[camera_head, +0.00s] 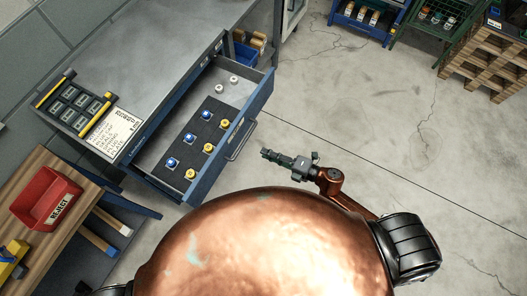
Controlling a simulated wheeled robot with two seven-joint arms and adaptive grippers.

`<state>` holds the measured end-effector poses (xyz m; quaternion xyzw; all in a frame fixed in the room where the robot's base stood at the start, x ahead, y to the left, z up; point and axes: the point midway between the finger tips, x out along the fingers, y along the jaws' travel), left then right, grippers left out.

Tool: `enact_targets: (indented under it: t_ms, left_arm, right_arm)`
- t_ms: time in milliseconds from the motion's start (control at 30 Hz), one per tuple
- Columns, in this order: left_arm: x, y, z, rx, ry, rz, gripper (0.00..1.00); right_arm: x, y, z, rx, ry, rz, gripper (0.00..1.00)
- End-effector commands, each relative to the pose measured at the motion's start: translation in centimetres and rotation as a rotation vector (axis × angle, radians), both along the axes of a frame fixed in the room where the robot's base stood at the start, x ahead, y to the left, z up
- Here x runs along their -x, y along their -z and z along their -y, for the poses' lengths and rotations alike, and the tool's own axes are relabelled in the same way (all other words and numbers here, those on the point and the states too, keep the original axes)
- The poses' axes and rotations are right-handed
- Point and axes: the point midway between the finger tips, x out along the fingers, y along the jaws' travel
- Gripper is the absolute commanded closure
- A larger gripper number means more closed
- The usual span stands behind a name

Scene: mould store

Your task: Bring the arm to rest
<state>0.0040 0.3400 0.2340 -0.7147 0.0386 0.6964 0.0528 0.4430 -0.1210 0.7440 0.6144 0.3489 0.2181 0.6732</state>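My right arm comes in from the right, copper and black. Its dark gripper (265,154) points left, just right of the open drawer's front and handle (241,139), over the floor in this view. No object shows in it, and its fingers are too small to tell whether they are open or shut. My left gripper is not in view.
The open drawer (264,92) holds a dark insert with blue and yellow pieces, plus two white pieces (221,85). A red reject bin (47,198) stands on a wooden bench at left. The floor (350,110) at right is clear up to the pallets (487,62).

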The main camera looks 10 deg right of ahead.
Motion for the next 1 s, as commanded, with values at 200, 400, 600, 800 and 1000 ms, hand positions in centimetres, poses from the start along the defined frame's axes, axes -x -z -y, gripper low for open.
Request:
enact_targets:
  t_ms: [200, 400, 600, 800, 1000]
  left_arm:
    - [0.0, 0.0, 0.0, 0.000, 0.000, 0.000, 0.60]
    - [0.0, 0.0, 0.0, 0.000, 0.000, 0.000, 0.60]
    - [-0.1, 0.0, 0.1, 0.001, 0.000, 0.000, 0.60]
    - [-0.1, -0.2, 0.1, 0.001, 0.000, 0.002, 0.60]
    - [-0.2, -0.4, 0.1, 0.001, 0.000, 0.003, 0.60]
  right_arm:
    - [0.0, 0.0, 0.0, 0.000, 0.000, 0.000, 0.84]
    - [0.0, 0.0, 0.0, 0.000, 0.000, 0.000, 0.84]
    - [-0.3, 0.8, 0.5, -0.006, 0.021, -0.021, 0.84]
    - [-2.2, 8.1, 6.0, -0.066, 0.233, -0.217, 0.84]
    - [-0.8, 19.9, 14.5, -0.173, 0.570, -0.516, 0.84]
